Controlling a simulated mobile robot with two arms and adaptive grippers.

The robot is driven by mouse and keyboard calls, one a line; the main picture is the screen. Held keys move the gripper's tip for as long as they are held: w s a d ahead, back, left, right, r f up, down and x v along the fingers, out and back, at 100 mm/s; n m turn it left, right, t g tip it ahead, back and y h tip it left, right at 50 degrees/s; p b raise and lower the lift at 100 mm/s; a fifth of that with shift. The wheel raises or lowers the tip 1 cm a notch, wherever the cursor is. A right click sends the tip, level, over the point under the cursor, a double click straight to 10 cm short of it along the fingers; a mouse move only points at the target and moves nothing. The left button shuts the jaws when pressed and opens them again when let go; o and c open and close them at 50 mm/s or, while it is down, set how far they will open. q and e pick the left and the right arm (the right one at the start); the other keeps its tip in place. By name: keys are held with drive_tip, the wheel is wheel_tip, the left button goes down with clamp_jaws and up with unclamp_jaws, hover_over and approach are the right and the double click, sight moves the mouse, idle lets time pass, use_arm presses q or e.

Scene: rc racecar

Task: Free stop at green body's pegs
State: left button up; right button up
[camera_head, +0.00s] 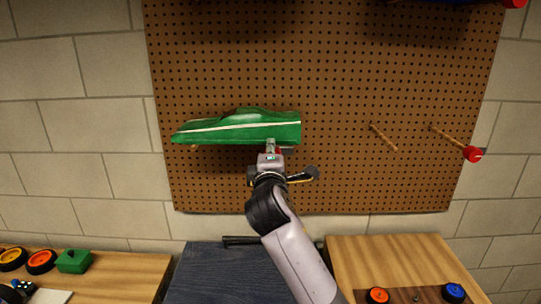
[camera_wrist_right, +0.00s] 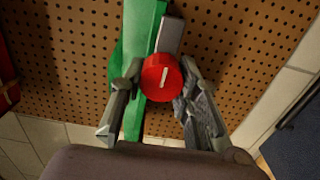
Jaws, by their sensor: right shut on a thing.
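The green car body (camera_head: 245,128) with a white stripe rests against the brown pegboard, roughly level. A small peg end (camera_head: 194,147) shows under its left part. My right gripper (camera_head: 272,148) reaches up to the body's lower right part. In the wrist view, my right gripper (camera_wrist_right: 158,90) is shut on a red round stop (camera_wrist_right: 160,78) with a pale slot on its face. The green body (camera_wrist_right: 146,40) runs behind the stop there. My left gripper is out of view.
To the right, a bare peg (camera_head: 383,138) and a peg with a red stop (camera_head: 473,154) stick out of the pegboard (camera_head: 340,60). Below are wooden tabletops with wheels (camera_head: 41,262) and a green block (camera_head: 74,261) at left, an orange wheel (camera_head: 377,295) and blue wheel (camera_head: 453,292) at right.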

drive_tip(key=shift+f, duration=0.1)
drive_tip(key=o, duration=1.2)
drive_tip(key=shift+c, duration=0.2)
drive_tip(key=shift+s, duration=0.1)
drive_tip(key=s, duration=1.2)
